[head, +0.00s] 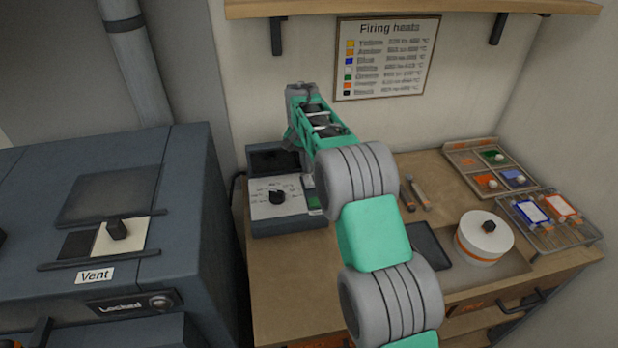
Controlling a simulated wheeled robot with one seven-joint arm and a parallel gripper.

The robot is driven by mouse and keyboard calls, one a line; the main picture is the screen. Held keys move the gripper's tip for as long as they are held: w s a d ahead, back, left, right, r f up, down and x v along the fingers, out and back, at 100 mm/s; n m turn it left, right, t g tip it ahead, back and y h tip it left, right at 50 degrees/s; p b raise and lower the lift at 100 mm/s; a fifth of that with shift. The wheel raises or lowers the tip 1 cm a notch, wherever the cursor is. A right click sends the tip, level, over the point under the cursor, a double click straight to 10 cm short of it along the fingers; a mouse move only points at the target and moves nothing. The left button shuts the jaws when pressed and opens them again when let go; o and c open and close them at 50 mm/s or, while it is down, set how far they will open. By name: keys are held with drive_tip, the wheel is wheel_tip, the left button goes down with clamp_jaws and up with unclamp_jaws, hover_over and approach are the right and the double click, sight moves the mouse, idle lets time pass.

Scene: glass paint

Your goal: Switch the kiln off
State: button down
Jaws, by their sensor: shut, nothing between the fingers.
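The kiln (190,230) is the large dark blue-grey cabinet at the left, with a label reading "Locked" on its front. A control box (290,224) stands on the bench beside it, with a pale dial plate and a black knob (277,197). A small green patch (314,203) shows at the box's right side; I cannot tell if it is a switch or a lamp. My gripper (307,180) is shut and empty, pointing down over the right part of the box. Its tips are partly hidden by my arm, and I cannot tell if they touch.
The kiln top has a sliding vent plate with a black knob (117,228). On the bench (285,285), a round white lidded pot (483,240), a paint tray (490,158) and a rack (535,243) stand to the right. A shelf (400,8) and a "Firing heats" chart (386,58) are above.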

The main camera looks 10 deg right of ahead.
sight(307, 178)
drive_tip(key=shift+r+p, duration=1.6)
drive_tip(key=shift+r, duration=0.85)
drive_tip(key=shift+r, duration=0.1)
drive_tip(key=s+r+n+t+b, duration=0.1)
drive_tip(key=s+r, duration=0.4)
drive_tip(key=s, duration=0.3)
drive_tip(key=s+r+n+b, duration=0.1)
drive_tip(key=s+r+n, duration=0.1)
drive_tip(key=s+r, duration=0.45)
drive_tip(key=s+f+n+t, duration=0.1)
drive_tip(key=s+f, duration=0.2)
drive_tip(key=s, duration=0.7)
drive_tip(key=s+f+n+t, duration=0.1)
drive_tip(key=s+f, duration=0.2)
drive_tip(key=s, duration=0.7)
drive_tip(key=shift+s+d+n+y+b, duration=0.2)
drive_tip(key=shift+s+n+y+b, duration=0.15)
drive_tip(key=shift+n+y+b, duration=0.05)
